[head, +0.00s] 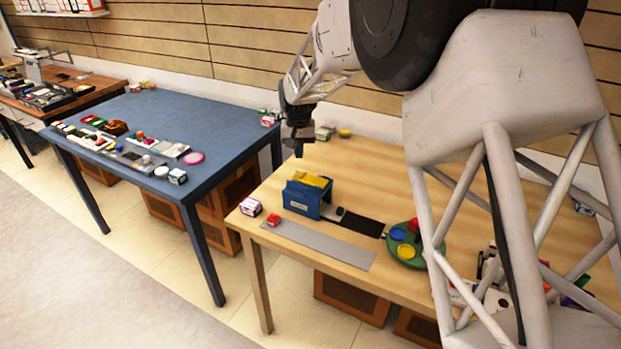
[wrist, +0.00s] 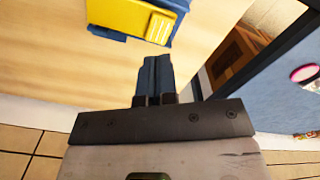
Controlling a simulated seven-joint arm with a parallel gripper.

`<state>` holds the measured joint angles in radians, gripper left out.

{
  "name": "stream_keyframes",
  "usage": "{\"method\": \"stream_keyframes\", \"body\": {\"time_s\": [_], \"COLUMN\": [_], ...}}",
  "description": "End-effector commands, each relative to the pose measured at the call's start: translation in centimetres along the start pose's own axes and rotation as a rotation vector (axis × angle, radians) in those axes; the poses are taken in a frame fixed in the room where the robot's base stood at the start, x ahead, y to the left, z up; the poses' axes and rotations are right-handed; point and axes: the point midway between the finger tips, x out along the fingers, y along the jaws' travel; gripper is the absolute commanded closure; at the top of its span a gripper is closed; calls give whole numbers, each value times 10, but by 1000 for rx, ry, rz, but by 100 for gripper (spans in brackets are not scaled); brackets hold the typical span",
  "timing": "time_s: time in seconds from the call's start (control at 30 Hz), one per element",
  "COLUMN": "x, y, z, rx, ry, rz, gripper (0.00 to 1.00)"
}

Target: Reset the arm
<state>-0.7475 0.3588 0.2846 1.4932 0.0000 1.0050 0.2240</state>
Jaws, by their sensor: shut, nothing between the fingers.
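My gripper (head: 299,148) hangs above the back left part of the wooden table (head: 345,160) in the head view, fingers pointing down. In the wrist view my gripper (wrist: 155,60) has its two fingers together with nothing between them. My arm reaches in from the right and is raised above the table. A blue box with a yellow top (head: 305,195) stands on the table below and in front of the gripper. The box also shows at the top of the wrist view (wrist: 115,18), apart from the fingers.
A grey strip (head: 318,243), a small red item (head: 273,219), a white-and-purple box (head: 250,207), a black mat (head: 362,223) and a green round tray (head: 408,258) lie on the table. A blue table (head: 215,130) with several small items stands to the left, across a gap.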

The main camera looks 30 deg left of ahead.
Motion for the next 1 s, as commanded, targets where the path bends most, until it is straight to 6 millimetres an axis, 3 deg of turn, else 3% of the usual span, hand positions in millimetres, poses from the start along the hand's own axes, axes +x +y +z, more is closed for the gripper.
{"method": "stream_keyframes", "body": {"time_s": [0.37, 0.57, 0.77, 1.0], "x": [0, -10, -36, -75], "y": [1, 15, 56, 122], "z": [0, 7, 28, 72], "rx": [1, 11, 40, 92], "ry": [0, 5, 18, 39], "rz": [0, -1, -3, -4], "gripper": [100, 100, 100, 100]}}
